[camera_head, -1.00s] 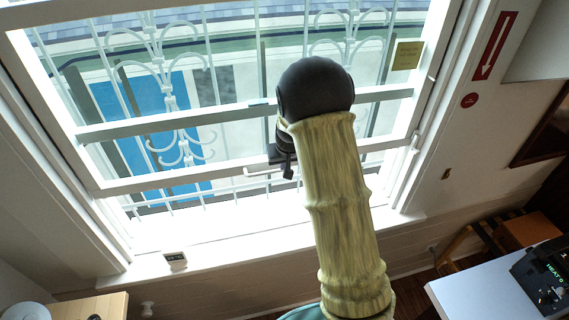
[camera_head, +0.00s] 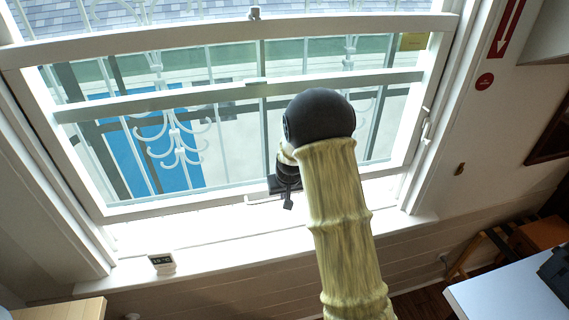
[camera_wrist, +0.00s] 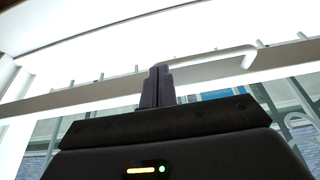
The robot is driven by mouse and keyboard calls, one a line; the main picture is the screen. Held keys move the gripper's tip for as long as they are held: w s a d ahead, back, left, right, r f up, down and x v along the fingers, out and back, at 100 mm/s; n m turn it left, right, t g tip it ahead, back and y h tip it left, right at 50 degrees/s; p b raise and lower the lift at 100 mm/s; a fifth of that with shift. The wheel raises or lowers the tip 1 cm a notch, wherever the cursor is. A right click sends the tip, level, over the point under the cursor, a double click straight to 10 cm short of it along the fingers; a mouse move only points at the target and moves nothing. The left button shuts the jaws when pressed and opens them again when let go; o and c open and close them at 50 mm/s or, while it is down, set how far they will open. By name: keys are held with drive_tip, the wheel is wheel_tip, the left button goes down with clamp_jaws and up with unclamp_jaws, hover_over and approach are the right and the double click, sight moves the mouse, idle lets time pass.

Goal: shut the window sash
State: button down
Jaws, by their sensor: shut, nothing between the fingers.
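In the head view, my gripper (camera_head: 285,186) is partly hidden by my arm.
White ornamental bars (camera_head: 175,140) stand outside the glass. A side latch (camera_head: 426,130) is on the right of the frame. A white table (camera_head: 510,285) is at lower right.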

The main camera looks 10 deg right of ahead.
wheel_tip(320, 180, down, 18)
drive_tip(key=b, duration=1)
drive_tip(key=shift+s+r+b, duration=0.15)
drive_tip(key=shift+r+b, duration=0.1)
drive_tip(key=shift+b, duration=0.15)
drive_tip(key=shift+s+f, duration=0.1)
drive_tip(key=shift+f, duration=0.05)
drive_tip(key=shift+r+p, duration=0.35)
drive_tip(key=shift+r, duration=0.15)
drive_tip(key=v, duration=1.3)
drive_tip(key=shift+w+r, duration=0.35)
drive_tip(key=shift+r, duration=0.05)
drive_tip(key=shift+w, duration=0.2)
drive_tip(key=s+r+p, duration=0.1)
drive_tip(key=s+r, duration=0.1)
drive_tip(key=s, duration=0.9)
drive_tip(key=s+a+r+g+p, duration=0.1)
drive_tip(key=s+r, duration=0.2)
drive_tip(key=s, duration=0.9)
drive_tip(key=shift+s+a+g, duration=0.2)
drive_tip(key=shift+g, duration=0.1)
